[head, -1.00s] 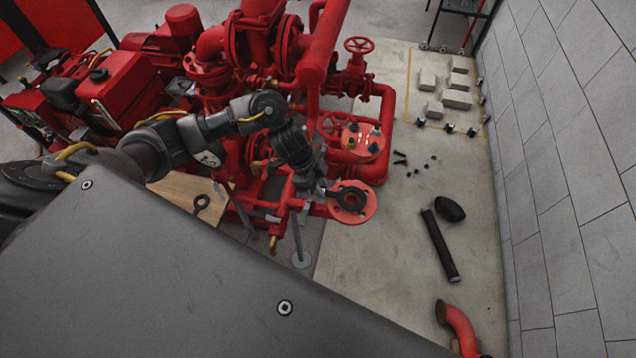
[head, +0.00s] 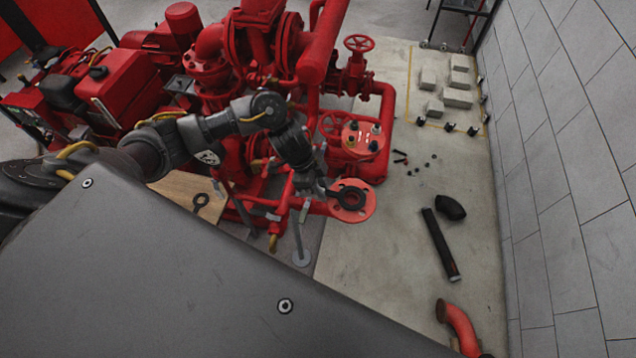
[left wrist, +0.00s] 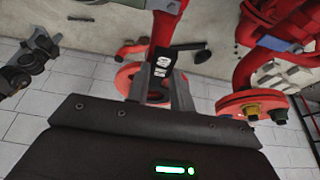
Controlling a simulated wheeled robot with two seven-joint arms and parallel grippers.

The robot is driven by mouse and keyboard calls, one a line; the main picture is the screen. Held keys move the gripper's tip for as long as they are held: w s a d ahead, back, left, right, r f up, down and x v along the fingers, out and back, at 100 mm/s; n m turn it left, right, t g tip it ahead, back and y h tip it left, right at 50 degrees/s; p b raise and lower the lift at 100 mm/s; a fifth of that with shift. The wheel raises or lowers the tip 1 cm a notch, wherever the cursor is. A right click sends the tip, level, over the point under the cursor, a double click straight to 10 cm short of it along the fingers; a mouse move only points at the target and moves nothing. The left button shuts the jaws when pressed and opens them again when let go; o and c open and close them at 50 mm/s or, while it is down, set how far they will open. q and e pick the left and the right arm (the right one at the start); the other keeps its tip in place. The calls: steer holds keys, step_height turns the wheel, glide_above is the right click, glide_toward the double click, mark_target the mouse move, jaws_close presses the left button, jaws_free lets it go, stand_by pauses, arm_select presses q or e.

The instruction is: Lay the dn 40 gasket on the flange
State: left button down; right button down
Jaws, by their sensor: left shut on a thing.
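The red flange (head: 368,207) faces up at the end of a red pipe, with bolt holes around its rim. A dark ring gasket (head: 359,207) shows over the flange's middle, roughly centred. I cannot tell whether it touches the face. My left gripper (head: 329,190) reaches in from the left and is shut on the gasket's tab. In the left wrist view, the gripper's fingers (left wrist: 167,88) point toward a dark piece with white marks, and a red flange edge (left wrist: 125,80) shows beside them. My right gripper is not in view.
Another dark ring with a tab (head: 201,202) lies on a wooden board (head: 180,187) at left. A red capped flange (head: 362,139) stands just behind. A black pipe (head: 440,245), a black elbow (head: 450,208) and a red elbow (head: 460,326) lie on the floor at right.

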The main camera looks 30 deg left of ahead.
arm_select(q)
steer(key=shift+f, duration=0.3)
steer(key=c, duration=1.1)
jaws_free()
steer(key=shift+c, duration=0.2)
steer(key=v, duration=1.1)
steer(key=shift+b, duration=0.35)
